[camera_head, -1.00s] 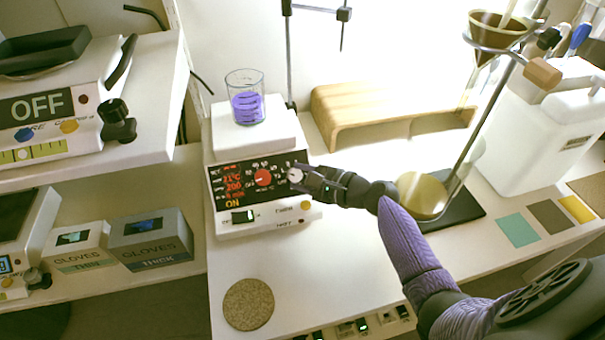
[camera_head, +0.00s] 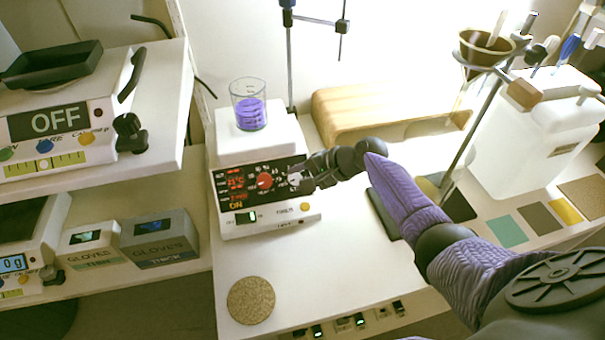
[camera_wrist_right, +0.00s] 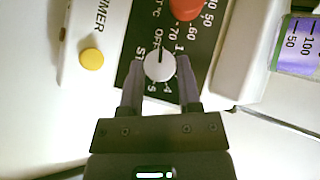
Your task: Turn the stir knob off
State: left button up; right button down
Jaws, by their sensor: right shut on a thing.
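The stir knob is a round white knob (camera_wrist_right: 160,66) on the black front panel of the hotplate stirrer (camera_head: 228,149). In the right wrist view it sits between my right gripper's fingers (camera_wrist_right: 161,82), and its dark line points up, toward the printed "OFF". In the head view my right gripper (camera_head: 298,179) reaches the panel from the right, is shut on the knob and covers most of it. A red knob (camera_head: 264,181) is to its left. The panel shows red digits and a yellow "ON". My left gripper is not in view.
A beaker of purple liquid (camera_head: 249,108) stands on the stirrer's plate. A metal stand and wooden bridge (camera_head: 345,112) are behind. A funnel stand and white canister (camera_head: 535,125) are at right.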

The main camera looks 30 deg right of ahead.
aim_at(296, 177)
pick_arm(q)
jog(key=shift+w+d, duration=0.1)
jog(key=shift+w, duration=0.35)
pick_arm(e)
jog(key=shift+c, duration=1.4)
grip_release()
jog(key=shift+r, duration=0.15)
jog(key=p+v, duration=0.2)
jog(key=v, duration=0.2)
jog(key=shift+w+r+p, duration=0.1)
jog(key=shift+r+p, duration=0.05)
jog(key=shift+p, duration=0.2)
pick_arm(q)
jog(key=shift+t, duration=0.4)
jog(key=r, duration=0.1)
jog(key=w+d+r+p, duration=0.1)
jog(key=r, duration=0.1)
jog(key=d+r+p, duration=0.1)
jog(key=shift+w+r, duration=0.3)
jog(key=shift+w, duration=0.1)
pick_arm(e)
jog(key=v, duration=0.5)
jog(key=shift+s+d, duration=0.2)
jog(key=shift+s, duration=0.05)
